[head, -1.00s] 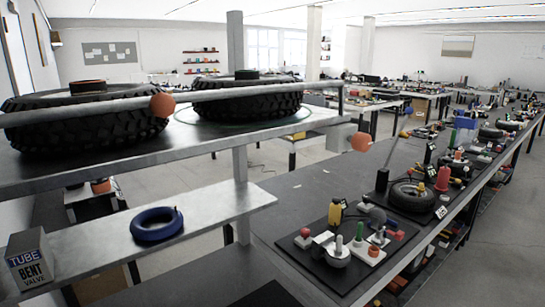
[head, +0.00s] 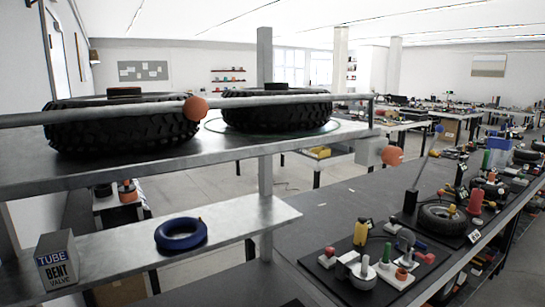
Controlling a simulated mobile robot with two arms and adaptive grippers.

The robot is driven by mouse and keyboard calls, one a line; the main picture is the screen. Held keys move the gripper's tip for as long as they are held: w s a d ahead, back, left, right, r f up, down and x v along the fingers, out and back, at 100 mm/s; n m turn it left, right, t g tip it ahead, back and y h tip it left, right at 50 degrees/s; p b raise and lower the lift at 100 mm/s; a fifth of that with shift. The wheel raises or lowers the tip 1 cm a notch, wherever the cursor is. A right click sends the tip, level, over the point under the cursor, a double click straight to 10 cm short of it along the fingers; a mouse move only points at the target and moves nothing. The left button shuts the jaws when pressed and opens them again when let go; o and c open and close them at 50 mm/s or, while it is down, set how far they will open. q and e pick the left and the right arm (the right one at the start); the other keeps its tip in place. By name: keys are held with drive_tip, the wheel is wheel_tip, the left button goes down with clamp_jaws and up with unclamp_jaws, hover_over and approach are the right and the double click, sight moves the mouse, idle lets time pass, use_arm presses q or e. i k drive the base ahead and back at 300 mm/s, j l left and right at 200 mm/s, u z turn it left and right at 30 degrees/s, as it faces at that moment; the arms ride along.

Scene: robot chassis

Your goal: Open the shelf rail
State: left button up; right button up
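The shelf rail (head: 300,101) is a grey metal bar running across the front of the upper shelf (head: 225,148), in front of two large black tyres (head: 120,124). An orange ball knob (head: 196,108) sits on the rail near the middle. A second orange knob (head: 392,155) sits at the right end of the shelf, by a light grey block (head: 370,151). The rail lies level across the tyres' front. Neither of my grippers shows in the head view.
A lower shelf (head: 120,245) holds a blue inner tube (head: 181,234) and a "TUBE BENT VALVE" box (head: 57,261). A dark bench (head: 340,210) to the right carries boards with small parts and a small wheel (head: 442,218). Floor shows behind the shelf.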

sight(196, 108)
drive_tip(key=l+u, duration=0.4)
drive_tip(key=k+l+u, duration=0.1)
drive_tip(key=l+u, duration=0.35)
drive_tip(key=k+l+u, duration=0.1)
drive_tip(key=l+u, duration=0.15)
drive_tip(key=u, duration=0.15)
